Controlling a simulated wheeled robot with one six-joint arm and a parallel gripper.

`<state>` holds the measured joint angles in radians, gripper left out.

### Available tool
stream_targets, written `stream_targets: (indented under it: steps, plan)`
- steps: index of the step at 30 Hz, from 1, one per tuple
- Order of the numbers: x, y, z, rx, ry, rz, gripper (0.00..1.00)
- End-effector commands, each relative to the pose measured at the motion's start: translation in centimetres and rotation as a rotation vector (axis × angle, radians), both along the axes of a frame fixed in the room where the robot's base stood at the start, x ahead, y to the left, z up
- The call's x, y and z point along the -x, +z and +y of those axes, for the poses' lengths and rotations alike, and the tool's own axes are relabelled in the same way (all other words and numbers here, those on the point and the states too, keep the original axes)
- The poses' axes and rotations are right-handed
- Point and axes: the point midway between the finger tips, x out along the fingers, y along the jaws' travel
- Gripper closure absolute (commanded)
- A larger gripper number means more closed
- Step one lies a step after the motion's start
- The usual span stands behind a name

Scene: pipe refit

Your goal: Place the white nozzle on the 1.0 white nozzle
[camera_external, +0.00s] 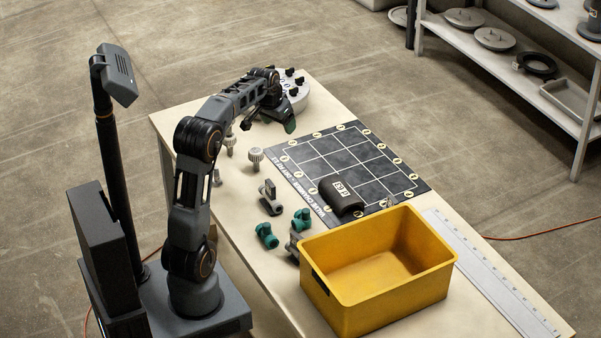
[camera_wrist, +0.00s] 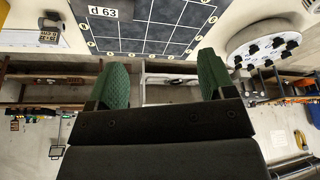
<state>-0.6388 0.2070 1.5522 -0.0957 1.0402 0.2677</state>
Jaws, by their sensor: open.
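Pale grey-white fittings that look like nozzles stand on the table at the left of the mat in the external view. One upright fitting (camera_external: 230,142) is near the table's left edge, a ribbed one (camera_external: 255,158) is closer to the mat, and a smaller one (camera_external: 217,177) is partly behind my arm. I cannot read any size marking. My gripper (camera_external: 268,123) is open and empty above the table's far left part, beyond these fittings and apart from them. Its green fingers (camera_wrist: 163,70) are spread wide in the wrist view, with no nozzle between them.
A black gridded mat (camera_external: 330,160) carries a dark labelled piece (camera_external: 341,196). A round white plate with black knobs (camera_external: 294,88) is beside my gripper. Teal fittings (camera_external: 267,236) and a grey valve-like part (camera_external: 270,200) lie near a yellow bin (camera_external: 385,300). A shelf (camera_external: 500,75) stands behind.

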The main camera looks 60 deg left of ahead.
Motion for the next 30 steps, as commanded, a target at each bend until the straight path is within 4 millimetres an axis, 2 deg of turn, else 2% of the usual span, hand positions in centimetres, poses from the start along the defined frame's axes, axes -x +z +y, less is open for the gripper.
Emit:
stream_targets:
  steps: [1,3,6,9,12,15,19,30]
  plan:
    - [0.6,0.3,-5.0,-0.001,-0.057,0.002,0.24]
    - [2.2,-0.1,-10.7,0.002,-0.118,0.011,0.24]
    - [5.5,-1.3,-17.3,0.002,-0.198,0.020,0.24]
    - [9.0,-3.0,-22.0,0.003,-0.269,0.029,0.24]
    - [12.1,-4.7,-25.0,0.003,-0.323,0.034,0.24]
    - [14.4,-6.1,-26.8,0.002,-0.360,0.039,0.24]
    - [16.0,-7.3,-27.9,0.002,-0.388,0.042,0.24]
    - [16.6,-7.6,-28.1,0.002,-0.394,0.045,0.24]
